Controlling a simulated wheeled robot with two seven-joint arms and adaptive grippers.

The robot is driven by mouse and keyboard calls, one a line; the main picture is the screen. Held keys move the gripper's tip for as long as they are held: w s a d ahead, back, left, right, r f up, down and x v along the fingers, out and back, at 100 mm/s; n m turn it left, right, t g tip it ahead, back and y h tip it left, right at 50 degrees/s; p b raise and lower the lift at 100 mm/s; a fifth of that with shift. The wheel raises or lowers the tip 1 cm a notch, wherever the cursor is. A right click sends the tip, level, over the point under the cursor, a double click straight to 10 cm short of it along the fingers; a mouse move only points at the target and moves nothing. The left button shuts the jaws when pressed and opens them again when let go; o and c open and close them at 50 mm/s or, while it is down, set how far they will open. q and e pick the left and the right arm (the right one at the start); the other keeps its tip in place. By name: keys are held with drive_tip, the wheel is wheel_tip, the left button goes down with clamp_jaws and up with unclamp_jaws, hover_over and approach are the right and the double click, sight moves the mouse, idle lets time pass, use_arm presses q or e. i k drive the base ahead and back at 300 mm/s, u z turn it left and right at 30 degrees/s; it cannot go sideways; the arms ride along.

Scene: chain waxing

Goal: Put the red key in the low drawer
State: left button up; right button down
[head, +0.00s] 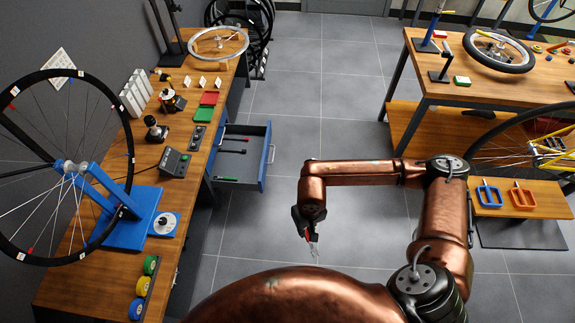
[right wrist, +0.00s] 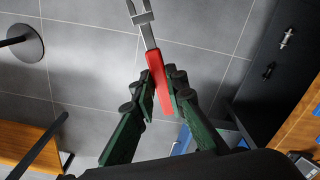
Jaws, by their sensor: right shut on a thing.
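The red key (head: 308,236) has a red handle and a silver forked metal end. My right gripper (head: 311,232) is shut on its red handle and holds it over the floor, right of the open drawer. In the right wrist view, the two dark green fingers (right wrist: 161,88) press the handle of the red key (right wrist: 155,66) from both sides, and its metal end points away. An open drawer (head: 266,157) with a blue front stands out from the left workbench. It holds tools, one green-handled. My left gripper is out of view.
The left workbench (head: 60,290) carries a wheel in a blue stand (head: 122,232), a control box (head: 173,163) and small trays. At the right are another workbench (head: 440,87), a yellow bicycle and a low stand (head: 490,209). Grey floor lies open between the benches.

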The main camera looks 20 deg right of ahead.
sight(246, 159)
drive_tip(key=u, duration=0.3)
drive_tip(key=k, duration=0.2)
drive_tip(key=z, duration=1.65)
drive_tip(key=i, duration=1.5)
drive_tip(key=u, duration=0.7)
drive_tip(key=i, duration=0.95)
drive_tip(key=u, duration=1.25)
drive_tip(key=i, duration=0.35)
drive_tip(key=u, duration=0.3)
